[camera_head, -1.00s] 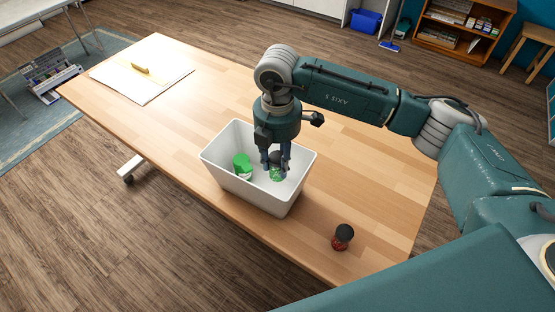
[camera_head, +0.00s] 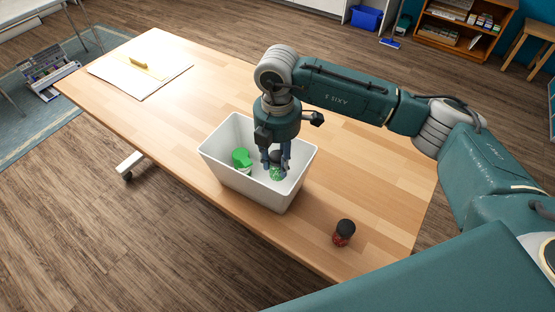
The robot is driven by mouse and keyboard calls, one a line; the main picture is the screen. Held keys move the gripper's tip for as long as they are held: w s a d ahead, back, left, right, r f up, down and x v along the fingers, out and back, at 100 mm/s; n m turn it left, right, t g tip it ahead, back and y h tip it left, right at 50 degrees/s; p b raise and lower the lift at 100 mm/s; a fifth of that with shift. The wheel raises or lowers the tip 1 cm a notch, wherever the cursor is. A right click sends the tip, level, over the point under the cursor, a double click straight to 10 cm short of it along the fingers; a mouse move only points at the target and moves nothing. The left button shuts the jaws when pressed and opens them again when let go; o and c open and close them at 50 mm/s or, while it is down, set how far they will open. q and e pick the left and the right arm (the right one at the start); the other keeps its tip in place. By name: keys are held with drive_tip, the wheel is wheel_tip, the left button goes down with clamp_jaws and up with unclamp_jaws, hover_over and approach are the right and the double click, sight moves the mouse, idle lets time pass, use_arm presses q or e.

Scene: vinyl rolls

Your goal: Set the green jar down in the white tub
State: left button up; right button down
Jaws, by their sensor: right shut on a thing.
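The white tub (camera_head: 238,185) stands near the front edge of the wooden table. My right gripper (camera_head: 276,168) points down inside the tub's right half. It is shut on the green jar (camera_head: 277,174), which has a dark lid partly hidden by the fingers. I cannot tell whether the jar touches the tub's floor. Another item with a bright green top and a white lower part (camera_head: 241,158) is in the tub's left half, apart from the gripper. My left gripper is not in view.
A red jar with a black lid (camera_head: 344,233) stands on the table to the right of the tub. A pale board with a yellow object (camera_head: 139,64) lies at the far left. The table between the board and the tub is clear.

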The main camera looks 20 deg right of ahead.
sight(277, 179)
drive_tip(key=shift+f+b, duration=1.45)
drive_tip(key=shift+f, duration=0.45)
drive_tip(key=shift+f, duration=0.1)
drive_tip(key=shift+f+b, duration=1.45)
drive_tip(key=shift+f, duration=0.45)
drive_tip(key=shift+f, duration=0.15)
drive_tip(key=c, duration=1.2)
unclamp_jaws()
drive_tip(key=shift+o, duration=0.4)
